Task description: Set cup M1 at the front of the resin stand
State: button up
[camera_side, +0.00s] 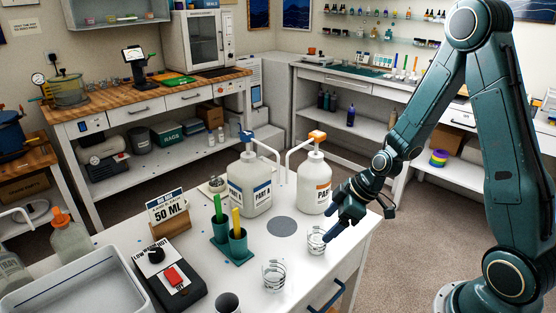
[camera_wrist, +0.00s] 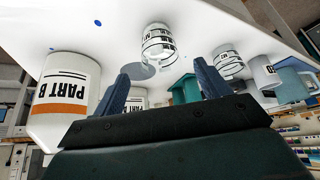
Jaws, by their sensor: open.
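A clear cup with dark markings (camera_side: 316,240) stands upright on the white table (camera_side: 331,273), right beside my gripper (camera_side: 334,224). In the wrist view a marked clear cup (camera_wrist: 158,43) shows just beyond and between the two blue fingertips of my open gripper (camera_wrist: 161,70). I cannot tell whether a finger touches it. A second clear cup (camera_side: 273,275) stands nearer the table's front; it also shows in the wrist view (camera_wrist: 228,63). I cannot read either cup's name surely. A grey round disc (camera_side: 281,226) lies bare before the Part A bottle (camera_side: 248,188) and Part B bottle (camera_side: 315,187).
A teal holder (camera_side: 232,248) with green and yellow sticks stands left of the disc. Pump spouts reach out above the bottles.

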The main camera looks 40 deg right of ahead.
jog(key=shift+v, duration=2)
jog(key=s+a+r+m+h, duration=0.1)
jog(key=s+a+r+m, duration=0.1)
jog(key=s+r, duration=0.6)
jog(key=s+a+r+m+h, duration=0.2)
jog(key=s+a+r+m, duration=0.1)
jog(key=s+r, duration=0.6)
jog(key=shift+r+m+t, duration=0.3)
jog(key=shift+r+m, duration=0.6)
jog(key=shift+r, duration=0.6)
